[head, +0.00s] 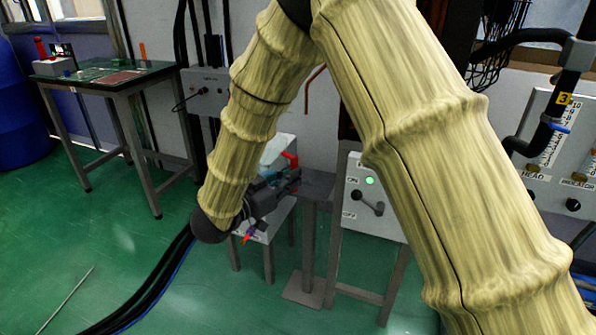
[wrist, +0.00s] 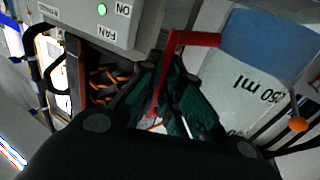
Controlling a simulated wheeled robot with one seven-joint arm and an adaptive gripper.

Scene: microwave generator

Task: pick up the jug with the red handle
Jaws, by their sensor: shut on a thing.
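The jug (head: 277,150) is pale, with a red handle (head: 291,158), and shows just beyond my gripper in the head view. In the wrist view its white body (wrist: 236,88) carries upside-down "ml" lettering and a blue area, and the red handle (wrist: 174,58) runs down between my fingers. My gripper (head: 290,182) is shut on the red handle; in the wrist view its dark fingers (wrist: 163,82) lie on both sides of it. My arm hides part of the jug's surroundings. I cannot tell whether the jug touches a surface below.
A grey control box (head: 372,198) with a green light and a FAN switch stands right of the jug. A grey post (head: 313,235) stands beside my gripper. A work table (head: 108,75) is at the left.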

